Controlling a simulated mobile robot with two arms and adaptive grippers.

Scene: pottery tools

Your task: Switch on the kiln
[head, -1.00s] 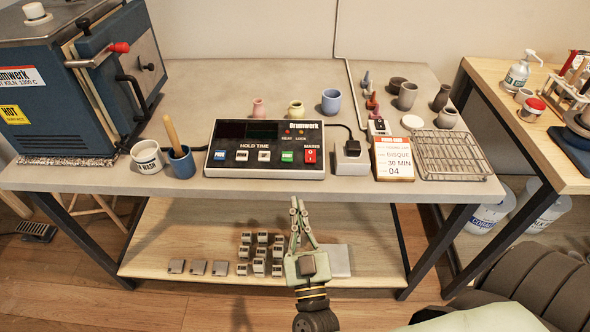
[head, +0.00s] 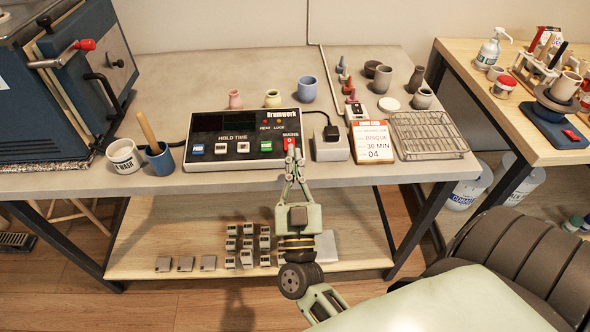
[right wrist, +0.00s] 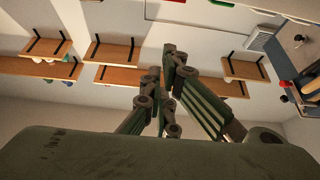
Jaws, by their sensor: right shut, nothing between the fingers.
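The blue kiln (head: 62,95) stands on the left of the table, its red-knobbed latch (head: 85,45) facing right. The black Drumwerk controller (head: 200,166) lies in front, with white, blue and green buttons and a dark display. Its red MAINS switch (head: 291,140) is at the right end. My right gripper (head: 291,152) is shut and empty. Its fingertips are at the lower part of the red switch and partly cover it; I cannot tell whether they touch. In the right wrist view the closed fingers (right wrist: 162,75) point up past wall shelves. My left gripper is not in view.
A plug adapter (head: 331,148), an orange-edged card (head: 372,140) and a wire rack (head: 428,135) sit right of the controller. A white mug (head: 124,156) and blue cup (head: 160,160) stand left. Small pots line the back. A lower shelf (head: 160,245) holds small blocks.

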